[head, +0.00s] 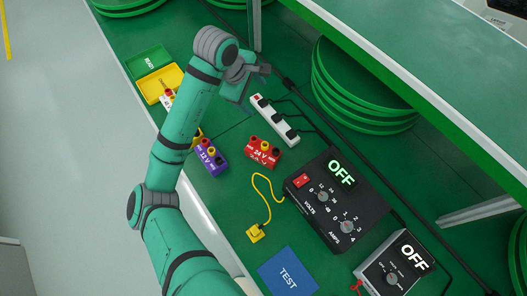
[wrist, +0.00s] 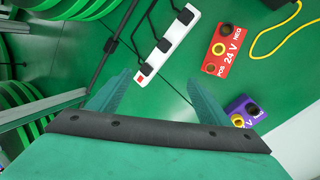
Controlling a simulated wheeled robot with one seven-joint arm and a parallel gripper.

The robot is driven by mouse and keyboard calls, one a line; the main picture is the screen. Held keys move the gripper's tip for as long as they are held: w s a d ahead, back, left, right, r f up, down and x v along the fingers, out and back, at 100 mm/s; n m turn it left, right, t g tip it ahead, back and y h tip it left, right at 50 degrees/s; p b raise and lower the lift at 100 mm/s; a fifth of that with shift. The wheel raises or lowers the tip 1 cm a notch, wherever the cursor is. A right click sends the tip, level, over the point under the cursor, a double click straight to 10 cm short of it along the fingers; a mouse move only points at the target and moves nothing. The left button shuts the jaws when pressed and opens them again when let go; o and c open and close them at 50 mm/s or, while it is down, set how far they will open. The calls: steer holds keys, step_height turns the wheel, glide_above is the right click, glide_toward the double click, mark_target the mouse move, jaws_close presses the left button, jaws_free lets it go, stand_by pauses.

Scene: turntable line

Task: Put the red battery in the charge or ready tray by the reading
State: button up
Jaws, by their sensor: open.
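The red battery (head: 263,153), marked 24 V with yellow and black terminals, lies on the green bench. It also shows in the wrist view (wrist: 226,52), beyond and right of my gripper. My gripper (wrist: 157,88) is open and empty, apart from the battery; in the head view (head: 249,82) it is above the bench near the power strip. The green READY tray (head: 149,60) looks empty. The tester (head: 397,262) and the charger unit (head: 335,205) both read OFF. The blue TEST mat (head: 287,275) is bare.
A purple 12 V battery (head: 208,158) stands left of the red one, and another battery (head: 167,98) is by the yellow tray. A white power strip (head: 274,119), cables and a yellow lead (head: 255,233) lie nearby. Stacked green discs (head: 358,95) and a shelf are at right.

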mark_target(263, 147)
steer(key=s+f+g+y, duration=0.1)
steer(key=s+f, duration=0.1)
steer(key=s, duration=0.1)
steer(key=s+d+f+m+g+y, duration=0.1)
steer(key=s, duration=0.2)
steer(key=s+d+f+g+y, duration=0.1)
steer(key=s+f, duration=0.1)
steer(key=s, duration=0.1)
steer(key=shift+s+d+f, duration=0.1)
steer(key=shift+d+f, duration=0.15)
steer(key=shift+f, duration=0.05)
steer(key=f, duration=0.5)
steer(key=shift+s, duration=0.35)
steer(key=shift+s+d+f, duration=0.1)
steer(key=shift+s+f, duration=0.05)
steer(key=shift+f, duration=1.4)
steer(key=shift+s+f, duration=0.15)
steer(key=shift+f, duration=1.35)
steer(key=shift+r, duration=0.1)
steer(key=c, duration=1.8)
